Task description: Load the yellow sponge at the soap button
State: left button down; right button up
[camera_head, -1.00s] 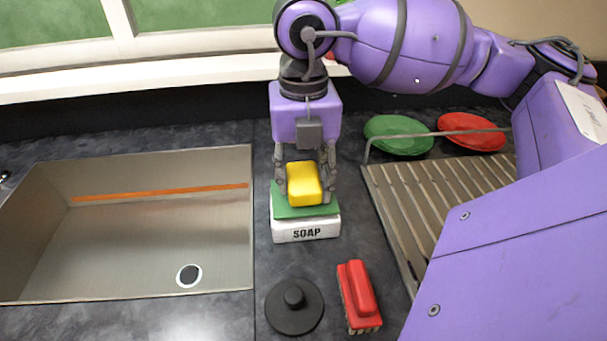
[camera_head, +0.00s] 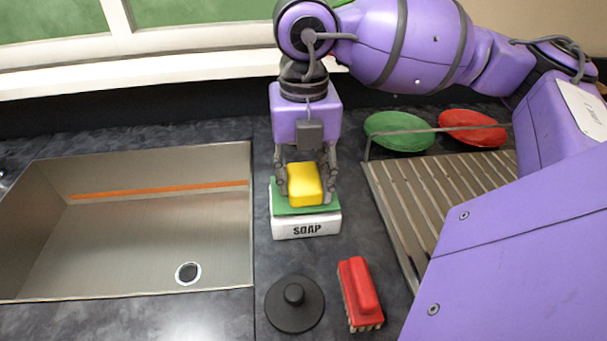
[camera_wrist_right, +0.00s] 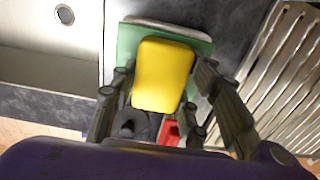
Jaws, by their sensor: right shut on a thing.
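The yellow sponge (camera_head: 305,184) is held between the fingers of my right gripper (camera_head: 306,180), right over the green top of the soap dispenser. The green soap button (camera_head: 305,210) sits on a white base labelled SOAP (camera_head: 306,229). The sponge covers much of the button; whether it touches or presses it I cannot tell. In the right wrist view the sponge (camera_wrist_right: 163,75) lies between the two fingers, with the green button (camera_wrist_right: 128,45) showing around it. My left gripper is not in view.
A steel sink (camera_head: 150,240) lies to the left. A black round lid (camera_head: 294,304) and a red brush (camera_head: 359,292) are in front of the dispenser. To the right is a slatted rack (camera_head: 420,200) with a green plate (camera_head: 398,131) and a red plate (camera_head: 472,128) behind it.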

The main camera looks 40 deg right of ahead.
aim_at(304, 177)
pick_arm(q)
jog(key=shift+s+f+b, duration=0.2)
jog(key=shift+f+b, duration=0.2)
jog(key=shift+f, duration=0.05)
pick_arm(e)
jog(key=shift+f, duration=0.7)
dwell(1.0)
